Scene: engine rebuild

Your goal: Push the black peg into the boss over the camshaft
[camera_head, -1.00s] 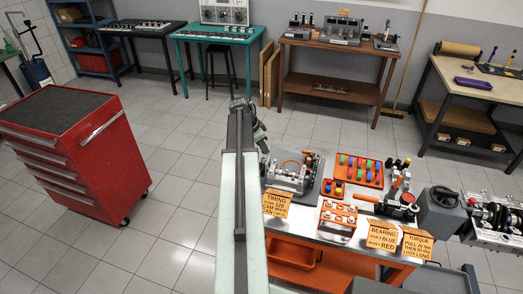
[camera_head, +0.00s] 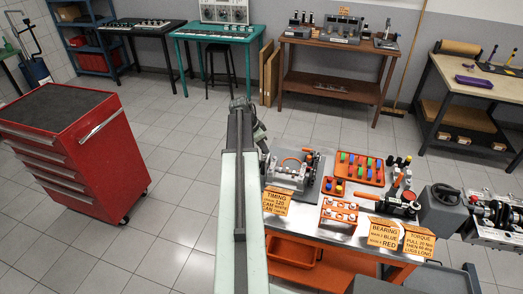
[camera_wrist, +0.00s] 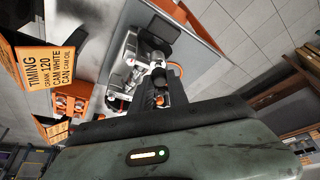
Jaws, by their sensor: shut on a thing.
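My gripper (camera_wrist: 158,92) points at the grey engine fixture in the wrist view, with its two dark fingers close together. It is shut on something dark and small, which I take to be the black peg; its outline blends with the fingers. The engine fixture (camera_head: 291,174) stands on a grey plate at the left end of the steel bench in the head view, with an orange loop on top. I cannot make out the boss or the camshaft clearly.
A red tool cabinet (camera_head: 62,140) stands at left, with open floor between.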

